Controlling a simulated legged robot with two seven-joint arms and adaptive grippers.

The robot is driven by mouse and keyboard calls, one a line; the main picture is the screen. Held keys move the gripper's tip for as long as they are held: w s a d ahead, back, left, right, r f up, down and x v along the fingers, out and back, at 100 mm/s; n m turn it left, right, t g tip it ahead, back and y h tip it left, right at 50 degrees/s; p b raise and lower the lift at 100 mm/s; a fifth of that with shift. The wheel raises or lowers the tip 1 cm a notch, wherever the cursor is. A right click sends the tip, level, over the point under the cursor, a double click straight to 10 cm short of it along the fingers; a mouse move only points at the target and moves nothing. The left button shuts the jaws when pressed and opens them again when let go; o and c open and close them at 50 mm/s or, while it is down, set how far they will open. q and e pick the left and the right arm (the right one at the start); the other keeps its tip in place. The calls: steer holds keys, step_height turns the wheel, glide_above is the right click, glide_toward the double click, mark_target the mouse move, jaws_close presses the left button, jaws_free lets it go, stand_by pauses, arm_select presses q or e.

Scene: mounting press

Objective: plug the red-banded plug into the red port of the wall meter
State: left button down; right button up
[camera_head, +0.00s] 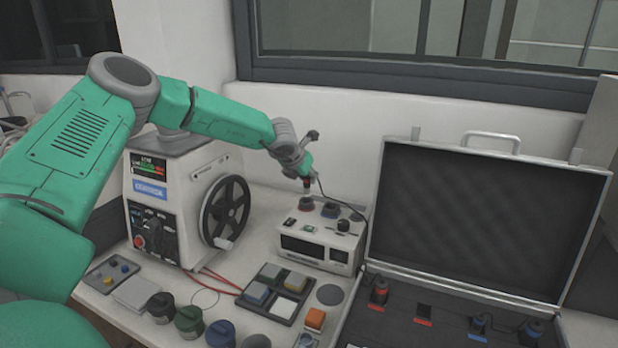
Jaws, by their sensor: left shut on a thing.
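My left gripper (307,172) reaches in from the left and points down above the white meter box (307,262). It is shut on a small dark plug with a red band (307,186); a black cable runs from it to the right. The plug is upright, directly above the red port (306,204) on top of the meter. Its tip is small here, and I cannot tell whether it touches the port. A blue port (330,210) and a black knob or connector (343,225) sit to the right of the red port. My right gripper is not in view.
A crank machine (165,205) stands to the left of the meter. An open case (480,220) with plugs, one red (379,290), is at the right.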

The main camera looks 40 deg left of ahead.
arm_select(q)
steer(key=shift+a+f, duration=0.6)
steer(key=shift+a, duration=0.1)
steer(key=shift+d+r, duration=0.1)
steer(key=shift+d, duration=0.4)
steer(key=shift+d+f+b, duration=0.2)
steer(key=shift+b, duration=0.2)
steer(key=shift+f, duration=0.25)
steer(key=shift+a+f+b, duration=0.1)
steer(key=shift+f+b, duration=0.05)
steer(key=shift+b, duration=0.15)
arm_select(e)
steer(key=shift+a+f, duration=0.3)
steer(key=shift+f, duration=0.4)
arm_select(q)
steer(key=shift+d, duration=0.2)
steer(key=shift+f, duration=0.1)
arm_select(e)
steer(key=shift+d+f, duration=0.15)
